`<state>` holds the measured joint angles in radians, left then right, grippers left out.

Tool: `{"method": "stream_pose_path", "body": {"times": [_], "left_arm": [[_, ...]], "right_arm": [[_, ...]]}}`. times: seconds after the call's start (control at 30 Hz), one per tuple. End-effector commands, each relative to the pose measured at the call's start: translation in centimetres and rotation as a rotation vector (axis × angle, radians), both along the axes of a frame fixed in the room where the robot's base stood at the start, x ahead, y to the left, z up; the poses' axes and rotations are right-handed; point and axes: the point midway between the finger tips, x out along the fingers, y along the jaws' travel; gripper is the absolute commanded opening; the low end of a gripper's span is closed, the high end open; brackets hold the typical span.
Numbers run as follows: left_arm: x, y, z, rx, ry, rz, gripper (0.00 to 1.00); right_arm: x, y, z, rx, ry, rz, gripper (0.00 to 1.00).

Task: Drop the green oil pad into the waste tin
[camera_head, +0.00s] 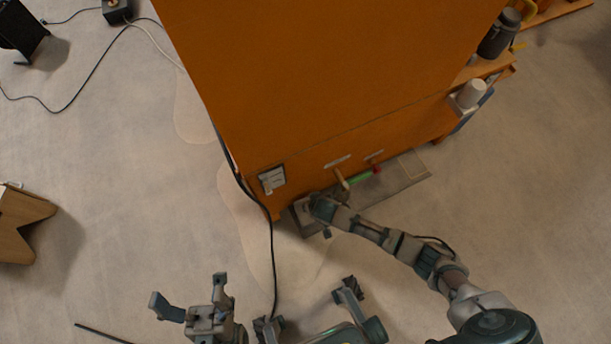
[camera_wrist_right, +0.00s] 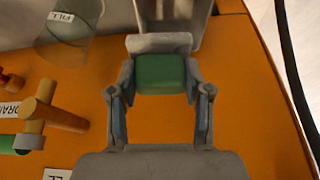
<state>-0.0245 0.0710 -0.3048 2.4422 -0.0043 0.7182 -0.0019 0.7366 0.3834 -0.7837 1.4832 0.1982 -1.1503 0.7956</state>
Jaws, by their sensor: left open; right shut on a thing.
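The green oil pad (camera_wrist_right: 160,74) is between the fingers of my right gripper (camera_wrist_right: 160,85), which is shut on it, in the right wrist view. A grey metal container (camera_wrist_right: 172,14), perhaps the waste tin, shows just beyond the pad at the top; its inside and the gap to the pad cannot be judged. In the head view my right gripper (camera_head: 308,208) is at the lower left corner of the orange sandbed unit (camera_head: 330,160), and the pad cannot be made out there. My left gripper (camera_head: 192,303) is open and empty, low in the picture, away from the unit.
A clear cup labelled FILL (camera_wrist_right: 68,30) and a wooden-handled valve (camera_wrist_right: 48,115) are left of the right gripper. A black cable (camera_head: 271,245) runs down the unit's left side onto the floor. Open floor (camera_head: 120,180) lies to the left.

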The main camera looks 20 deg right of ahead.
Motion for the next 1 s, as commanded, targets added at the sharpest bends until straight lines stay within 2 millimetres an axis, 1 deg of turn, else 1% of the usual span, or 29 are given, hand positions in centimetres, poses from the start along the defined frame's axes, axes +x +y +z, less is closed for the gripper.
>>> {"method": "stream_pose_path", "body": {"times": [0.17,0.2,0.3,0.57,0.67,0.77,0.83,1.0], "left_arm": [[0.0,0.0,0.1,-0.001,-0.001,-0.001,0.91],[0.2,0.0,0.0,-0.001,0.002,-0.001,0.91],[0.4,0.0,-0.1,0.001,0.004,-0.001,0.91],[0.3,0.0,-0.1,0.0,0.004,0.0,0.91],[0.0,0.0,0.1,-0.001,-0.002,0.001,0.91],[-0.1,0.0,0.1,-0.001,-0.001,0.001,0.91],[0.0,0.0,0.1,-0.001,-0.001,0.001,0.91],[0.0,0.0,0.1,0.0,-0.001,0.0,0.91]], "right_arm": [[0.1,0.0,0.2,0.0,-0.002,0.0,0.05],[0.1,0.0,0.2,0.0,-0.002,0.0,0.56],[0.1,0.0,0.2,0.0,-0.002,0.0,0.78],[0.1,0.0,0.1,0.0,-0.001,0.0,0.78],[0.0,0.0,0.4,0.001,-0.001,0.0,0.78],[-0.4,0.1,1.4,0.003,-0.003,0.001,0.78],[-0.9,0.0,2.5,0.002,-0.003,0.001,0.78],[-2.4,0.1,6.2,0.003,-0.003,0.001,0.78]]}}
